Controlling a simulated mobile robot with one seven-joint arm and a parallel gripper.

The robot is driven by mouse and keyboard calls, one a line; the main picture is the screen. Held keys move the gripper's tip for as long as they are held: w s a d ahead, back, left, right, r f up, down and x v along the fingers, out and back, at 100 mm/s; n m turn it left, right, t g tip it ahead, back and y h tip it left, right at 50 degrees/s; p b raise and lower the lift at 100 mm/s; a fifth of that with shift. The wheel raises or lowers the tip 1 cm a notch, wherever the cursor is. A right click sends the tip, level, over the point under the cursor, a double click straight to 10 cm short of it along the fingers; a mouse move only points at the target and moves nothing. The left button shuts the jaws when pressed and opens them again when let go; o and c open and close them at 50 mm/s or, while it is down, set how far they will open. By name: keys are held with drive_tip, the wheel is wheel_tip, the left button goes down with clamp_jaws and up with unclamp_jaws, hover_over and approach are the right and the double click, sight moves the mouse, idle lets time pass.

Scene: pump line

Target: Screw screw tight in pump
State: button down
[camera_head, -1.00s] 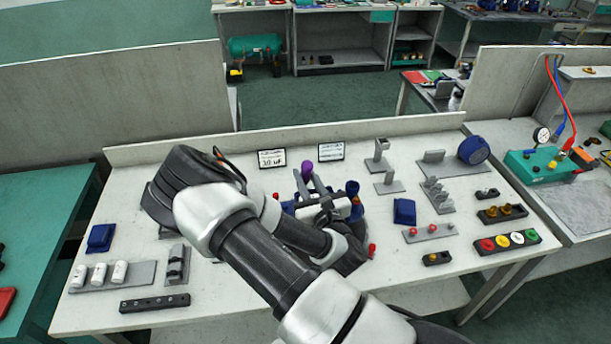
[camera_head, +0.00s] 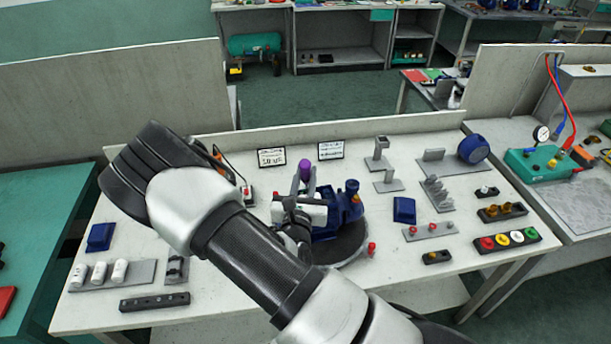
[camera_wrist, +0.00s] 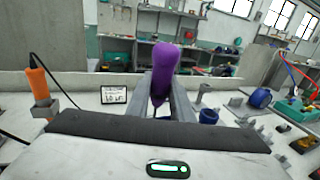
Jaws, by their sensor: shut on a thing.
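The pump (camera_head: 345,209) is a blue body on a dark round plate (camera_head: 350,246) in the middle of the table. My gripper (camera_head: 303,184) is shut on an upright purple piece (camera_head: 305,168), beside the pump's left end in the head view. In the wrist view the purple piece (camera_wrist: 164,62) stands between the two grey fingers (camera_wrist: 163,100). I cannot tell whether it is the screw itself or a tool handle. Its lower end, and any contact with the pump, are hidden by my fingers and wrist. A red-topped part (camera_head: 371,248) sits at the plate's right edge.
An orange-handled tool (camera_wrist: 38,84) stands in a holder to the left in the wrist view. Two label cards (camera_head: 271,157) stand behind. Red-topped parts on a strip (camera_head: 430,231), a blue block (camera_head: 404,210) and grey fixtures lie right. The front middle of the table is clear.

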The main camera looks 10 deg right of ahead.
drive_tip(key=m+h, duration=0.1)
drive_tip(key=m+g+h, duration=0.1)
drive_tip(key=h, duration=0.1)
drive_tip(key=shift+a+f+b, duration=0.1)
drive_tip(key=shift+a+b, duration=0.15)
drive_tip(key=shift+b, duration=0.05)
drive_tip(key=shift+d+m+g+h, duration=0.15)
drive_tip(key=shift+m+g+h, duration=0.8)
drive_tip(key=shift+h, duration=0.35)
drive_tip(key=m+g+h+b, duration=0.2)
drive_tip(key=m+g+h, duration=0.1)
drive_tip(key=g+h, duration=0.1)
drive_tip(key=shift+w+f+m+b, duration=0.1)
drive_tip(key=shift+f+m+b, duration=0.05)
drive_tip(key=shift+m+b, duration=0.2)
drive_tip(key=shift+m+g, duration=0.3)
drive_tip(key=shift+g, duration=0.05)
drive_tip(key=shift+g+h, duration=0.3)
drive_tip(key=shift+h, duration=0.1)
drive_tip(key=shift+d, duration=0.1)
drive_tip(key=shift+s, duration=0.2)
